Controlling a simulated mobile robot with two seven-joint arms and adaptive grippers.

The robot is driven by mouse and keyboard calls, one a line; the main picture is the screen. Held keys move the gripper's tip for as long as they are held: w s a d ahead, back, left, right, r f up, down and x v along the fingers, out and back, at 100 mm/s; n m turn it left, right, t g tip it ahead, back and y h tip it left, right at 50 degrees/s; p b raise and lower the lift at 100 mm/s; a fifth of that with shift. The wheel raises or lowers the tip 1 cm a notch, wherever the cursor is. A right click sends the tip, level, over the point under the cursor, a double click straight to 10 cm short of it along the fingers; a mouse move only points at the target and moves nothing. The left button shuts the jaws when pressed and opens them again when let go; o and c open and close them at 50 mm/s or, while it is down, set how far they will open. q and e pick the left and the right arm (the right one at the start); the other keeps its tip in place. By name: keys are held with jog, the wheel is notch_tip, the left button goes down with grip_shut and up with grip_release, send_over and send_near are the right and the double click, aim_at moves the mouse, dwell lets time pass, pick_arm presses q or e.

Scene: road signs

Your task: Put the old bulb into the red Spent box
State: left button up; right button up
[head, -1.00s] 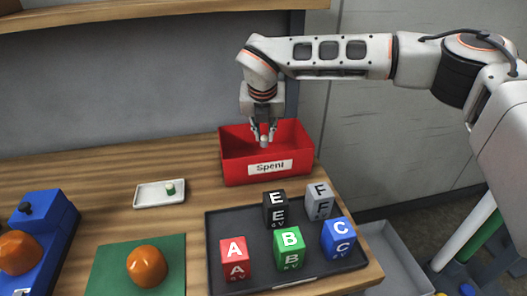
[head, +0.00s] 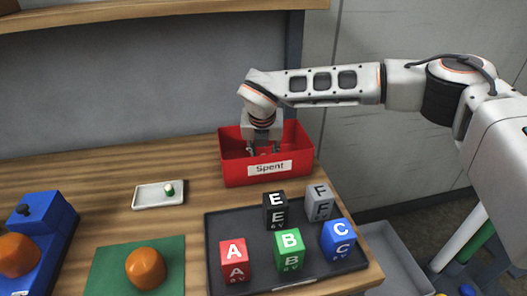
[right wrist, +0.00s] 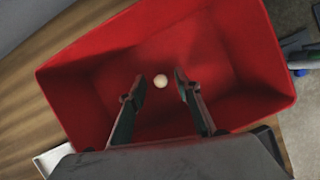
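The red Spent box (head: 232,166) stands at the back right of the table, its white label facing front. My right gripper (head: 264,150) is down inside the box, its fingertips partly hidden by the front wall. In the right wrist view my right gripper (right wrist: 161,82) has its fingers apart. The old bulb (right wrist: 160,81) shows as a small pale ball between the fingertips, with a gap on each side, over the box floor. I cannot tell if it rests on the floor. The head view hides it. My left gripper is out of view.
A small white tray (head: 147,198) holds a small white bulb with a green part (head: 169,190). A dark tray (head: 222,222) with several lettered cubes stands in front of the box. An orange dome (head: 146,268) sits on a green mat (head: 108,264).

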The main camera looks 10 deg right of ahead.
jog(key=shift+s+r, duration=0.1)
jog(key=shift+r, duration=0.45)
jog(key=v, duration=1.1)
jog(key=shift+s+a+r, duration=0.1)
jog(key=shift+s, duration=0.05)
